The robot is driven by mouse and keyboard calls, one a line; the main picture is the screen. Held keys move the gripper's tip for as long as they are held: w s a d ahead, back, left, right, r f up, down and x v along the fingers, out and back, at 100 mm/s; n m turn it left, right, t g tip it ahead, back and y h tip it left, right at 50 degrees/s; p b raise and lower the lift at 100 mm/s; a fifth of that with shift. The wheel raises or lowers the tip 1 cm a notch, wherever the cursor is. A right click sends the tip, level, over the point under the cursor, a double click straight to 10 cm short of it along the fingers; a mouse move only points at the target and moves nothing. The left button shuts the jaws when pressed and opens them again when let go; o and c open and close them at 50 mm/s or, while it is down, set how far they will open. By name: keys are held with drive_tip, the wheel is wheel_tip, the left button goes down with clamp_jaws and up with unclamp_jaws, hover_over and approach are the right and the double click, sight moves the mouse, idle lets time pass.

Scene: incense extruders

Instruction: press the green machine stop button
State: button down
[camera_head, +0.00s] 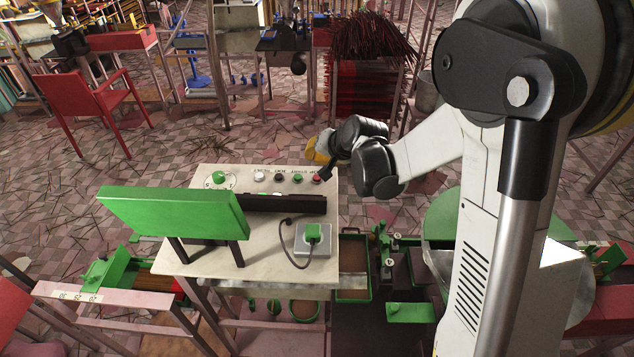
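A pale control panel (190,258) stands on legs in the middle. Along its far edge is a row of buttons: a white button (258,176), a black button (279,177), a green button (298,178) and a red button (317,178). Small lettering beside them is too small to read surely. My gripper (326,172) comes in from the right, with its dark tip low at the panel's far right corner, close beside the red button. I cannot tell whether it touches. The fingers are small and dark, so their opening is unclear.
A green slanted board (175,212) and a dark bar (285,204) stand on the panel. A grey box with a green switch (312,234) and a cable sits near its right edge. Green machinery (410,312) lies to the right. A red chair (90,100) stands back left.

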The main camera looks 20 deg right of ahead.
sight(315, 175)
drive_tip(key=shift+f+b, duration=1.3)
drive_tip(key=shift+f, duration=0.65)
drive_tip(key=shift+f, duration=0.1)
drive_tip(key=shift+f+b, duration=0.25)
drive_tip(key=shift+b, duration=0.2)
drive_tip(key=shift+f+b, duration=0.5)
drive_tip(key=shift+f, duration=0.05)
drive_tip(key=shift+r, duration=0.15)
idle(0.5)
drive_tip(key=shift+r+p, duration=0.6)
drive_tip(key=shift+r, duration=0.2)
drive_tip(key=shift+r+p, duration=1.75)
drive_tip(key=shift+r, duration=0.85)
